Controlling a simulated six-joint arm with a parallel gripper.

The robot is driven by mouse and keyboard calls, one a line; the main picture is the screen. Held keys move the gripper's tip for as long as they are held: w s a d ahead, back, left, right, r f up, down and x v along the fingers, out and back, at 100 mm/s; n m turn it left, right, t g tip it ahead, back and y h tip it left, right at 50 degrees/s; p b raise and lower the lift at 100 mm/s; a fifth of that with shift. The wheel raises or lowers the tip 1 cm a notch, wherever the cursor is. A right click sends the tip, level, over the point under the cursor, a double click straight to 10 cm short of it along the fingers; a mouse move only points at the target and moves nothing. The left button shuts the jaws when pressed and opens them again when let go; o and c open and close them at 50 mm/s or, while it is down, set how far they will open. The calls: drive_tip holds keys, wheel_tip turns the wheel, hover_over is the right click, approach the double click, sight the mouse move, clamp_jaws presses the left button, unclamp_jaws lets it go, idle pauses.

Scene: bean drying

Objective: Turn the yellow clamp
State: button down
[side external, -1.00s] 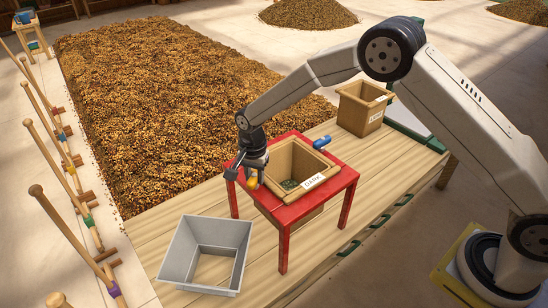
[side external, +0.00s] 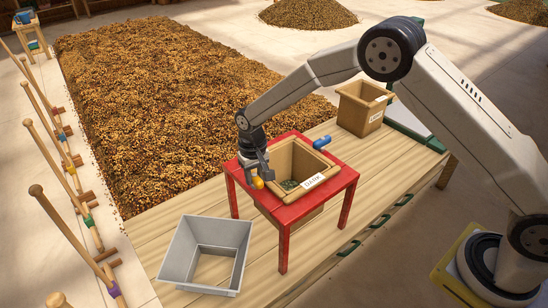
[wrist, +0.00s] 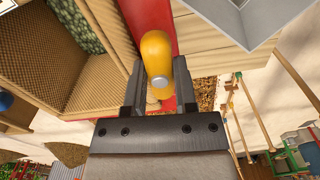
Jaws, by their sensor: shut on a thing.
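The yellow clamp (side external: 258,183) is at the left rim of the wooden box marked DARK (side external: 293,159), which sits in the red stand (side external: 335,190). My gripper (side external: 256,174) points down at it from above and is shut on it. In the wrist view, the clamp's rounded yellow handle (wrist: 156,48) with a grey end lies between the two dark fingers of my gripper (wrist: 159,70). The fingers hide part of the clamp in the side view. A blue clamp (side external: 322,142) is at the box's opposite side.
Another wooden box (side external: 360,108) stands at the back right. A wide bed of beans (side external: 180,100) lies behind, and wooden rakes line the left side.

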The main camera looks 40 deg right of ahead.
sight(255, 175)
drive_tip(key=shift+n, duration=0.7)
drive_tip(key=shift+c, duration=2)
unclamp_jaws()
drive_tip(key=shift+r, duration=0.1)
drive_tip(key=shift+r, duration=3.8)
